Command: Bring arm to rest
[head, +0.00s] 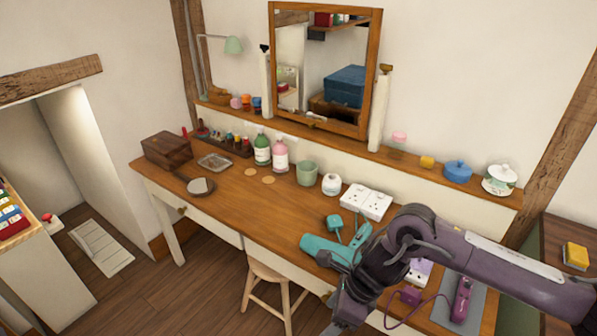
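My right arm comes in from the right, over the right end of the wooden desk (240,208). It bends at the elbow, and its forearm hangs down in front of the desk's front edge. My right gripper (343,318) is at the bottom edge of the picture and partly cut off. Its fingers do not show clearly, so I cannot tell whether it is open or shut or holds anything. My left arm and gripper are not in view.
A teal hair dryer (333,247) lies behind the forearm, near a white socket block (366,201). A purple corded tool (461,300) lies on a grey mat at right. Bottles (262,149) and a mirror (325,66) stand farther back. A stool (268,282) stands at the desk's front.

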